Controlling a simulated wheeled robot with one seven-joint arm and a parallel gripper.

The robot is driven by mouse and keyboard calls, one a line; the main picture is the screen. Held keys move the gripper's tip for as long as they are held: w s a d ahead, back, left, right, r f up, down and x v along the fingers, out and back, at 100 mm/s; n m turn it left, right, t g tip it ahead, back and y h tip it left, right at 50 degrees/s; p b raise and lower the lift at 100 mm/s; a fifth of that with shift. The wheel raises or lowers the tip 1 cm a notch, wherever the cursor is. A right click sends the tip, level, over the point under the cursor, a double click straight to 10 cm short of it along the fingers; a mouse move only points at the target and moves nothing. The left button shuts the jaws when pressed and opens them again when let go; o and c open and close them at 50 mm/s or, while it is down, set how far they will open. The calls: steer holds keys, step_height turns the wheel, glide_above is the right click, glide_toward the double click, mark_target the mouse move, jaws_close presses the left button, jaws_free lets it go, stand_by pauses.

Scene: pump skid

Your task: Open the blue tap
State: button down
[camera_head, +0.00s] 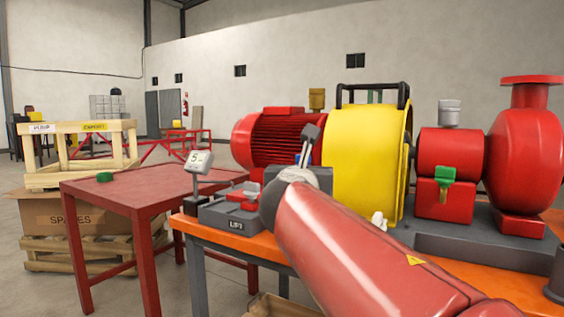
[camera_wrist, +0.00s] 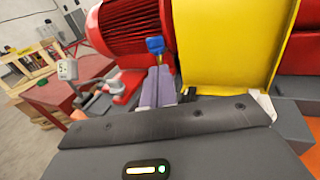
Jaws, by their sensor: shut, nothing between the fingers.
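The blue tap (camera_wrist: 155,46) shows in the wrist view as a small blue handle on a short brass-coloured stem, in front of the red finned motor (camera_wrist: 135,25). My gripper (camera_wrist: 158,70) is shut and empty, its fingertips pointing towards the tap and appearing just below the handle. I cannot tell whether they touch it. In the head view my gripper (camera_head: 310,133) is at the end of my red arm, in front of the motor. I cannot make out the blue tap clearly there; my gripper and arm cover that area.
A yellow guard (camera_head: 368,150) stands right of the motor. A green tap (camera_head: 445,176) is on the red housing farther right. A red table (camera_head: 150,185) stands left.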

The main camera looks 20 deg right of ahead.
stand_by(0.3)
steer(key=p+x, duration=0.1)
steer(key=x, duration=1.3)
